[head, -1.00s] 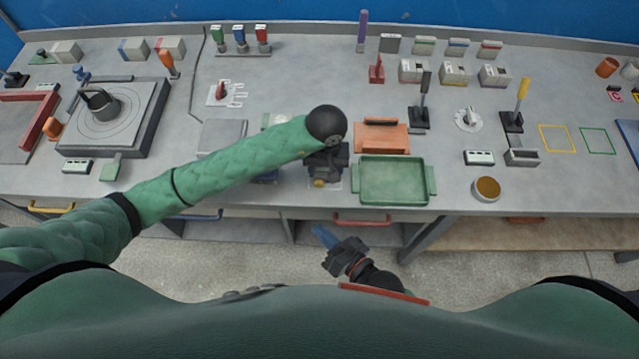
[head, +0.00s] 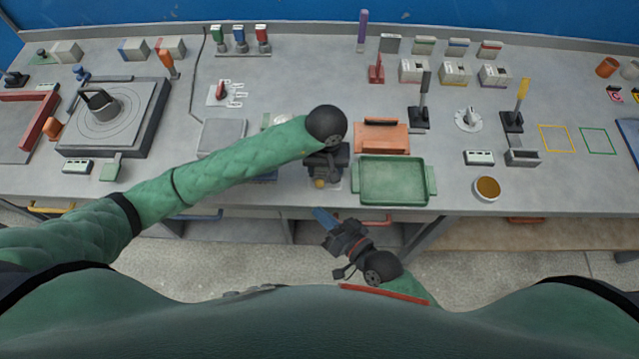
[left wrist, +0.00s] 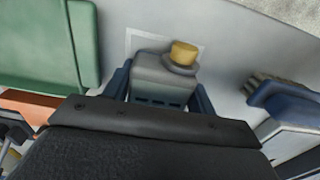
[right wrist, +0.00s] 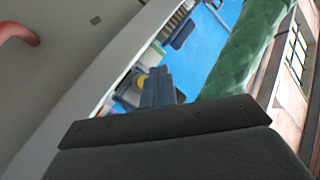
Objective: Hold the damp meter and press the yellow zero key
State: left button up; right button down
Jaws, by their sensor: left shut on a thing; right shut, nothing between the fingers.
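The damp meter (left wrist: 158,82) is a grey block with a round yellow zero key (left wrist: 183,52) standing on one end. My left gripper (head: 324,176) is shut around the meter's sides at the bench's front edge, left of the green tray. In the head view the yellow key (head: 320,184) shows below my left gripper, which hides most of the meter. My right gripper (head: 322,215) is shut and empty, with blue fingers, in front of the bench and apart from the key. The right wrist view shows its closed fingertips (right wrist: 157,84).
The green tray (head: 392,204) lies right of the meter, with an orange block (head: 381,138) behind it. A red drawer handle (head: 362,221) is on the bench front near my right gripper.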

jog(key=shift+w, duration=2.15)
jog(key=shift+w, duration=0.15)
dwell(0.4)
jog(key=shift+w, duration=0.3)
jog(key=shift+w, duration=0.35)
dwell(0.7)
pick_arm(q)
jog(key=shift+s+r, duration=0.1)
jog(key=shift+s, duration=0.05)
pick_arm(e)
jog(key=shift+w+r, duration=0.2)
dwell(0.4)
jog(key=shift+s, duration=0.1)
pick_arm(q)
jog(key=shift+w, duration=0.2)
pick_arm(e)
jog(key=shift+s+f, duration=0.15)
jog(key=shift+s, duration=0.5)
jog(key=shift+s, duration=0.1)
